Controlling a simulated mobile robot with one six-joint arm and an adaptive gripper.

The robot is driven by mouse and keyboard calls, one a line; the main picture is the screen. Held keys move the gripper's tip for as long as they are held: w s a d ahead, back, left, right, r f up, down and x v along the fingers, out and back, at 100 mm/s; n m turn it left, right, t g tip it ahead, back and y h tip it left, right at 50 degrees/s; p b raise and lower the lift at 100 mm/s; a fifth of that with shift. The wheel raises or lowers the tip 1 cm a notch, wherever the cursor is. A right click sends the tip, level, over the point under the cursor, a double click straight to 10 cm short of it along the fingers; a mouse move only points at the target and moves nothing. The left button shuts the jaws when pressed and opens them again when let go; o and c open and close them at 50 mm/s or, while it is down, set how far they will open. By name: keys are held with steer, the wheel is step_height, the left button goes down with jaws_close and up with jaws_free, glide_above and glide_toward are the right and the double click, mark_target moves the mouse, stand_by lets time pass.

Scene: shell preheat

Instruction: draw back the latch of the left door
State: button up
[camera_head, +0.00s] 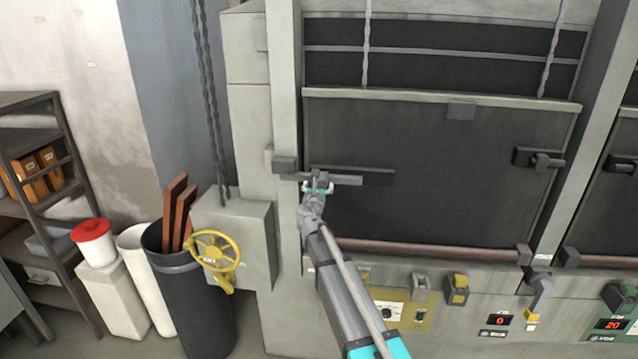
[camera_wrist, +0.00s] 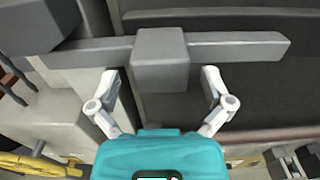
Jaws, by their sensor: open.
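The left door (camera_head: 440,200) is a dark panel in a pale frame. Its latch is a grey horizontal bar (camera_head: 346,180) at the door's left edge, also seen in the wrist view (camera_wrist: 235,47). The bar reaches left to a dark grey block (camera_head: 285,165) on the frame post, which shows at the upper left of the wrist view (camera_wrist: 35,25). A square grey knob (camera_wrist: 160,62) sits on the bar. My gripper (camera_wrist: 160,76) is open, with one finger on each side of the knob in the picture. I cannot tell whether either finger touches it.
A yellow handwheel (camera_head: 216,250) on a grey box stands left of the door. A dark bin (camera_head: 190,305) with brown bars is beside it. Below the door are a control panel (camera_head: 405,308) and switches. A second door (camera_head: 610,210) is at the right.

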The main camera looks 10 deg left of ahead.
steer(key=shift+w, duration=1.1)
